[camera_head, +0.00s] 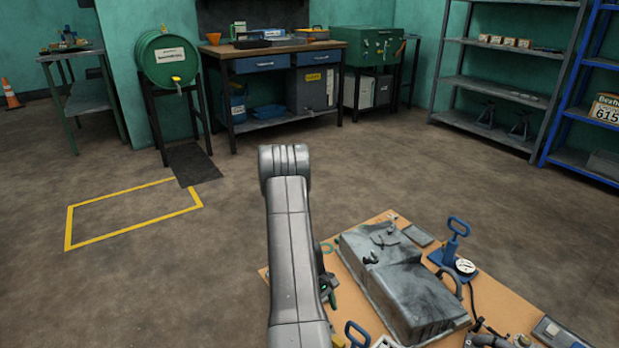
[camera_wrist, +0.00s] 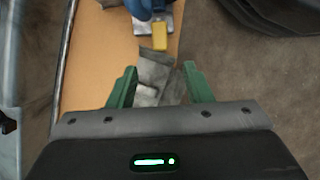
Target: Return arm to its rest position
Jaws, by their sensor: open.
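My arm rises in the middle of the head view, bent at the elbow, over the left side of a tan work board (camera_head: 380,222).
A large grey metal housing (camera_head: 400,285) lies on the board, right of my arm. A blue-handled tool with a gauge (camera_head: 458,250) stands beside it. Open floor (camera_head: 400,165) lies beyond. A workbench (camera_head: 270,50), a green drum (camera_head: 167,60) and shelves (camera_head: 495,85) stand farther back.

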